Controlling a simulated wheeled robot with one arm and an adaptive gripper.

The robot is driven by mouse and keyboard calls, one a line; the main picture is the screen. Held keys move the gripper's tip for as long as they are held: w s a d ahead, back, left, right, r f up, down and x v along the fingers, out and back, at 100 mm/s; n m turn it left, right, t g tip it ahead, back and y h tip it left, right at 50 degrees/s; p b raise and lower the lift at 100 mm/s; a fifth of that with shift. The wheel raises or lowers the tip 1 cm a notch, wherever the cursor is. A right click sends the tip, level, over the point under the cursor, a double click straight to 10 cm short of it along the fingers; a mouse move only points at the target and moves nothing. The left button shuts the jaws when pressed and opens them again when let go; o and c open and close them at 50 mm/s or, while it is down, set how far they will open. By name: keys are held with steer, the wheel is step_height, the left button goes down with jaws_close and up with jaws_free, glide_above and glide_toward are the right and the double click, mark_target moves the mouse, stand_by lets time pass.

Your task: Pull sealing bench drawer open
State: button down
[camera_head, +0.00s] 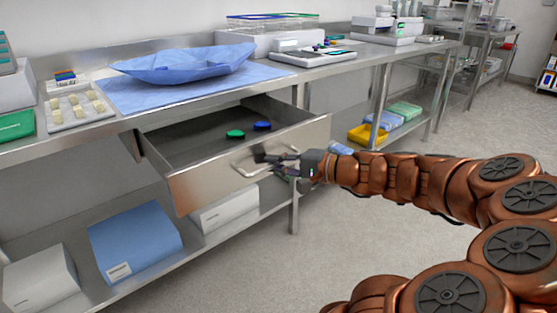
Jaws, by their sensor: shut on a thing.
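The sealing bench drawer (205,185) stands pulled out from under the steel bench top, with its inside in view. A green round piece (235,134) and a blue round piece (262,126) lie on its floor. A pale bar handle (245,165) is on the drawer's front panel. My gripper (277,160) is at the right part of this handle, shut on it. The fingers hide part of the handle. My copper-coloured arm reaches in from the right.
On the bench top (330,62) are a blue wrap (185,64), a tray of pale pieces (75,108) and a scale-like device (305,55). The lower shelf holds a blue box (135,240) and white boxes (40,280). A bench leg (294,215) stands below the drawer. Floor at right is clear.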

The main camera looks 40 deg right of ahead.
steer(key=shift+s, duration=0.1)
steer(key=c, duration=1.5)
jaws_free()
